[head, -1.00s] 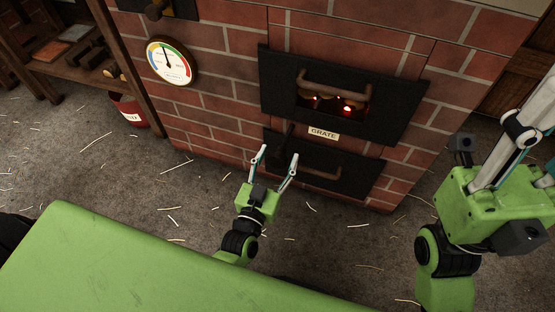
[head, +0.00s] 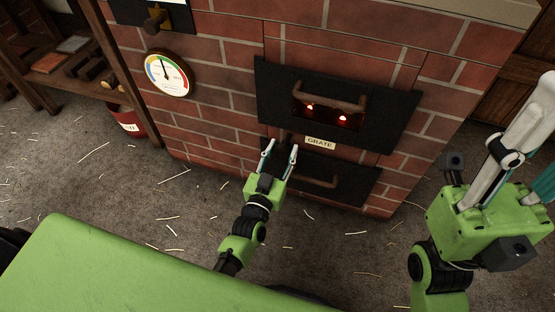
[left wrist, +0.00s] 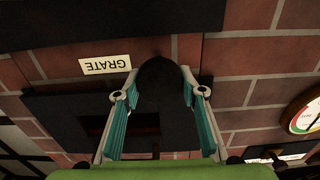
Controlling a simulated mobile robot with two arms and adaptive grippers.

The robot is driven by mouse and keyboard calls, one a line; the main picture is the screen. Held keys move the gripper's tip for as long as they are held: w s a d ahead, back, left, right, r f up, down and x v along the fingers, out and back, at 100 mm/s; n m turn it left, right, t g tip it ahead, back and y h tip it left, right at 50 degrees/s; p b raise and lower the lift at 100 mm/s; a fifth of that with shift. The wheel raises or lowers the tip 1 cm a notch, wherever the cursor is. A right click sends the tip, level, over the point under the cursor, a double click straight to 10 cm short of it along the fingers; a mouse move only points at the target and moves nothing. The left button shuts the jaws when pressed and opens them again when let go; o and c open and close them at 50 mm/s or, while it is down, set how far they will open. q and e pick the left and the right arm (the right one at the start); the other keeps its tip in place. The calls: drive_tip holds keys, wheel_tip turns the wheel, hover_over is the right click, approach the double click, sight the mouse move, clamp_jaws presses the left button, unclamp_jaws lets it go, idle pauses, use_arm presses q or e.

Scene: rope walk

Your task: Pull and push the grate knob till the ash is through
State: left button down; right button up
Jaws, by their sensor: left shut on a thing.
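The grate knob (left wrist: 165,88) is a dark round shape in the left wrist view. It sits between the teal-padded fingers of my left gripper (left wrist: 158,98). In the head view my left gripper (head: 280,148) reaches to the stove front, just left of the "GRATE" label (head: 320,142), shut on the knob. The label also shows in the left wrist view (left wrist: 105,64). Red embers (head: 343,119) glow behind the firebox opening above. I cannot make out any ash. My right gripper (head: 522,135) is raised at the right edge, partly cut off.
A lower black door (head: 352,180) with a curved handle (head: 315,181) is right of my left gripper. The upper door has a handle (head: 330,95). A round gauge (head: 168,75) hangs on the brick wall. A red bucket (head: 130,122) stands by the shelf. Straw litters the floor.

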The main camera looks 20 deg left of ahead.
use_arm(q)
drive_tip(key=shift+w+r, duration=0.15)
drive_tip(key=shift+w, duration=0.1)
drive_tip(key=c, duration=1.4)
unclamp_jaws()
drive_tip(key=shift+w, duration=0.1)
drive_tip(key=shift+c, duration=0.2)
drive_tip(key=shift+o, duration=0.6)
drive_tip(key=s, duration=1.2)
drive_tip(key=shift+a, duration=0.2)
